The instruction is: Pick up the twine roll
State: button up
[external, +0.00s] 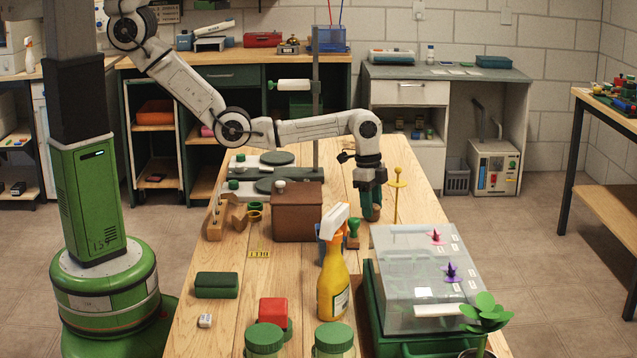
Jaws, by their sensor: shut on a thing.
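My gripper (370,203) points down over the middle of the wooden table, its dark green fingers shut on a small brown thing. It looks like the twine roll (373,213), seen low between and below the fingers. The fingers hide most of it. I cannot tell from this view whether its underside touches the table.
A yellow stand (397,195) is just right. A yellow spray bottle (333,285) and a clear-lidded propagator (400,265) are nearer the camera.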

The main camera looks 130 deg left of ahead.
aim_at(374, 205)
jog(key=shift+r, duration=0.15)
jog(key=shift+r, duration=0.25)
notch_tip(374, 205, up, 2)
jog(key=shift+a+r+b, duration=0.1)
jog(key=shift+r+b, duration=0.15)
jog(key=shift+b, duration=0.1)
jog(key=s+d+r+p, duration=0.6)
jog(key=s+r, duration=0.3)
jog(key=s, duration=0.3)
jog(key=shift+s+d+r+p, duration=0.25)
jog(key=shift+r+p, duration=0.15)
jog(key=shift+p, duration=0.35)
